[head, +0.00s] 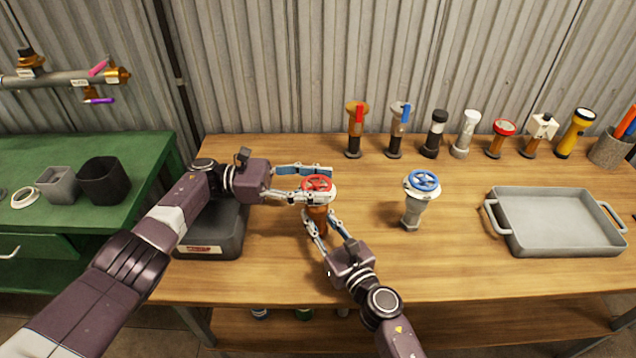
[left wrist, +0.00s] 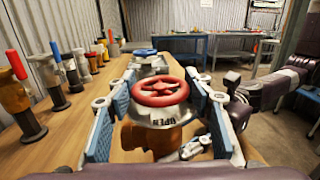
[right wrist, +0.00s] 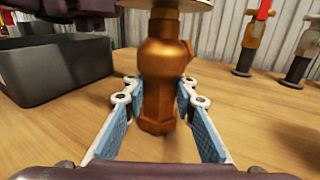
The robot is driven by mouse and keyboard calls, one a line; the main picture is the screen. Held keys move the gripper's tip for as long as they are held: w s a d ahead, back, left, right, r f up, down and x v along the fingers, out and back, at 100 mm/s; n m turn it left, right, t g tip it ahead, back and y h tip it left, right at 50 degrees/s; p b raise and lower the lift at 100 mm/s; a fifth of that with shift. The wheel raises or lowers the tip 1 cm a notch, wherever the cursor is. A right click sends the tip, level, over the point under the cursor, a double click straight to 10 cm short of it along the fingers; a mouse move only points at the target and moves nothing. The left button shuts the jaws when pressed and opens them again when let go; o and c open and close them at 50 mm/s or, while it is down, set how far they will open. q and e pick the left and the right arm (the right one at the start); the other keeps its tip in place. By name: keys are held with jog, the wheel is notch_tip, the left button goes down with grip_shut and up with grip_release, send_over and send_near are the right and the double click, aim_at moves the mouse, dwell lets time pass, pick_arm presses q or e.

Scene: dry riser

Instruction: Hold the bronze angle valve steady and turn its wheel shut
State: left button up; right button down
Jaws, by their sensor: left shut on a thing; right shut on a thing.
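The bronze angle valve (head: 318,219) stands upright on the wooden bench, with a red wheel (head: 317,183) over a pale round plate. My left gripper (head: 322,185) comes in level from the left and is shut on the red wheel. In the left wrist view the wheel (left wrist: 160,92) lies between the blue pads, and dark lettering shows on the plate below it. My right gripper (head: 320,224) comes from the front and is shut on the valve body. In the right wrist view the bronze body (right wrist: 163,70) is between the fingers; its base appears to rest on the bench.
A grey valve with a blue wheel (head: 421,187) stands to the right. A grey tray (head: 558,222) lies further right. A dark bin (head: 213,232) sits beneath my left arm. Several valves and flashlights line the back edge. Bare wood surrounds the blue-wheeled valve.

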aim_at(317, 182)
pick_arm(q)
jog(key=shift+w+a+f, duration=0.1)
jog(key=shift+a+f, duration=0.05)
jog(key=o, duration=1.2)
notch_tip(317, 182, up, 10)
jog(key=shift+r, duration=0.1)
